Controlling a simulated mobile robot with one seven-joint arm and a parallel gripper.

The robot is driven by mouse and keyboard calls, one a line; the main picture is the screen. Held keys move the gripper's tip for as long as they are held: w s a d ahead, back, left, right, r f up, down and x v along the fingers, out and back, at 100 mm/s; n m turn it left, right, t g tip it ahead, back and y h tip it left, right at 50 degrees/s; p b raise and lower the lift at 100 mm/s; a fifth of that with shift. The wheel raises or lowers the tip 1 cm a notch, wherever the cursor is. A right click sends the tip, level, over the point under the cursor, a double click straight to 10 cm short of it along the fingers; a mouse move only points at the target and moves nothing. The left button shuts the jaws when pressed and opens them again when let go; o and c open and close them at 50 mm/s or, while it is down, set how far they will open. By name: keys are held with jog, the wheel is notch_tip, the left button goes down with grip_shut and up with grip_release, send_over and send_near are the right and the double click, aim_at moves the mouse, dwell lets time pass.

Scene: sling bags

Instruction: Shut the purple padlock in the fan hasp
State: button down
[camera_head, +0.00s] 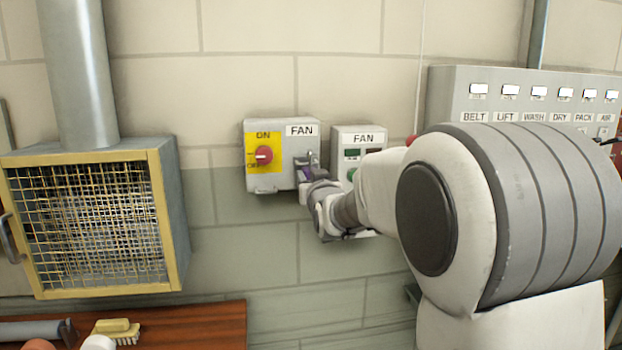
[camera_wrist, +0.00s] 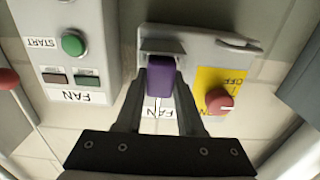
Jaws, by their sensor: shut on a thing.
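The purple padlock (camera_wrist: 163,76) is between my gripper's fingertips (camera_wrist: 166,84) in the wrist view, right at the fan switch box. It also shows as a small purple patch (camera_head: 306,173) in the head view. My gripper (camera_head: 309,180) is shut on its body. The fan switch box (camera_head: 282,182) has a yellow plate and a red knob (camera_head: 263,155); the knob also shows in the wrist view (camera_wrist: 219,101). The hasp (camera_head: 312,160) is a small metal part at the box's right side, just above the padlock. I cannot tell whether the shackle is through it or closed.
A FAN start box (camera_head: 357,138) with a green button stands close right of the switch box. A wide labelled panel (camera_head: 450,88) is farther right, behind my arm. A caged grey unit (camera_head: 170,215) is at left. A wooden bench (camera_head: 190,325) is below.

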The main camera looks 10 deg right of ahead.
jog(key=shift+w, duration=0.65)
jog(key=shift+w, duration=0.1)
jog(key=shift+f+b, duration=0.1)
jog(key=shift+b, duration=0.5)
dwell(0.3)
jog(key=shift+c, duration=2.2)
grip_release()
jog(key=o, duration=0.4)
jog(key=shift+o, duration=0.2)
